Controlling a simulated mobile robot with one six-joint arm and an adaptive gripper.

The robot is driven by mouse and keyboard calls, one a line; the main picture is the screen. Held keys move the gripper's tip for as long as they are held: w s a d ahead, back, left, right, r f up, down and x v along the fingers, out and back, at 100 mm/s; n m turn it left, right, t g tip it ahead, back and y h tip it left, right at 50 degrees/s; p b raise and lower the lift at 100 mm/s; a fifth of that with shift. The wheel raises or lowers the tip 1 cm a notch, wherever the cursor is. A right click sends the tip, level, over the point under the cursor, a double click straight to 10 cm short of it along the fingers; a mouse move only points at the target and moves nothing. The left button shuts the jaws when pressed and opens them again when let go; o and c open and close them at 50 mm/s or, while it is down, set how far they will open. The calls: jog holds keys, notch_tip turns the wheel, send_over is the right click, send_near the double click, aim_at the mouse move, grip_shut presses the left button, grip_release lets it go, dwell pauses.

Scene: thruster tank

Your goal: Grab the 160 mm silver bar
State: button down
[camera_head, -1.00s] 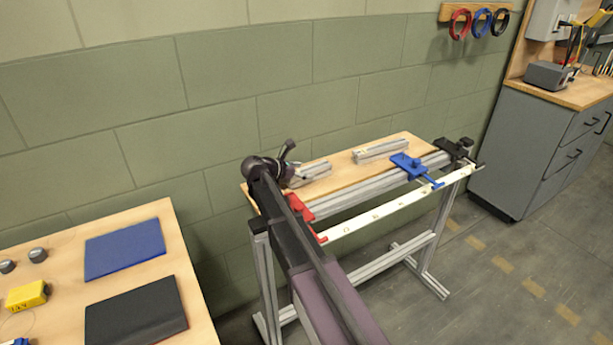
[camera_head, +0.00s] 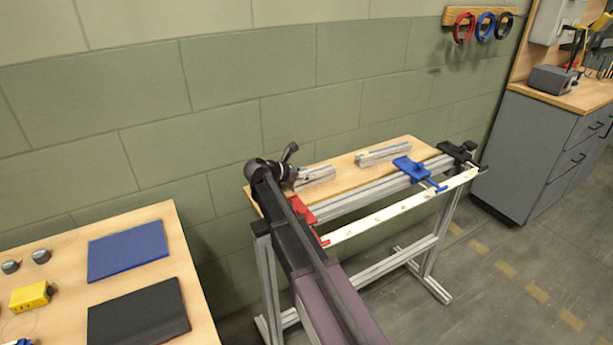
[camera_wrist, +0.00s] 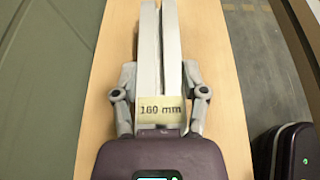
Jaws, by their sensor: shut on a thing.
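The silver bar (camera_wrist: 150,45) lies lengthwise between the fingers in the wrist view, with a tag reading "160 mm" (camera_wrist: 161,108) near its close end. My gripper (camera_wrist: 160,80) is shut on this bar, one finger against each side. Wood shows around it, and I cannot tell whether the bar touches the board. In the head view the bar (camera_head: 317,174) shows at the left part of the small bench, partly hidden by my gripper (camera_head: 290,172).
A second silver bar (camera_head: 383,154) lies farther right on the wooden bench top (camera_head: 345,166). Red (camera_head: 301,210), blue (camera_head: 413,170) and black (camera_head: 458,153) clamps sit along the bench's front rail. A table (camera_head: 70,247) with blue and black mats stands at left.

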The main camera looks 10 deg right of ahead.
jog(key=shift+r, duration=0.1)
notch_tip(320, 180, up, 10)
jog(key=p, duration=1)
dwell(0.6)
